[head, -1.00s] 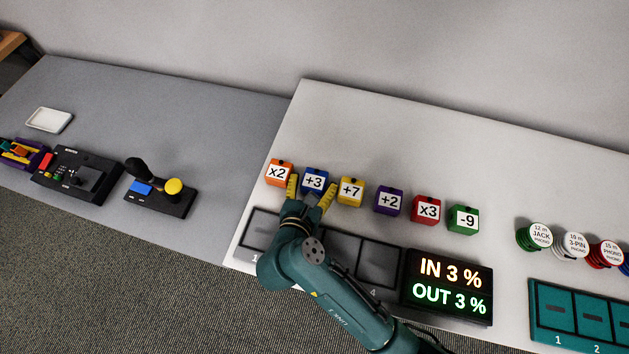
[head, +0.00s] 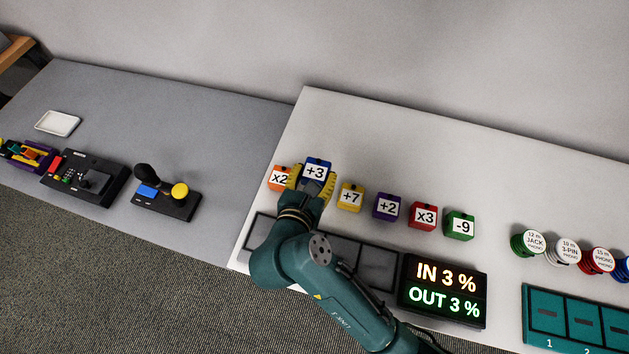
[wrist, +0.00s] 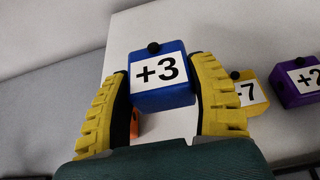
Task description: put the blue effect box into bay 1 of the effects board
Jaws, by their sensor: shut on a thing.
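The blue effect box (head: 317,170), labelled +3, is held between the yellow fingers of my gripper (head: 313,183). In the wrist view the blue box (wrist: 161,92) sits between the two fingers, its label facing the camera and a black knob on top. It appears lifted above the table. The effects board (head: 375,265) lies in front of the row of boxes, with dark square bays. Its left end (head: 262,229), where bay 1 is, shows partly behind my arm. My arm hides some of the middle bays.
The orange x2 box (head: 279,178) is close to my gripper's left, the yellow +7 box (head: 350,197) to its right. Purple (head: 388,207), red (head: 422,215) and green (head: 460,226) boxes continue the row. An IN/OUT display (head: 443,290) stands at the board's right end.

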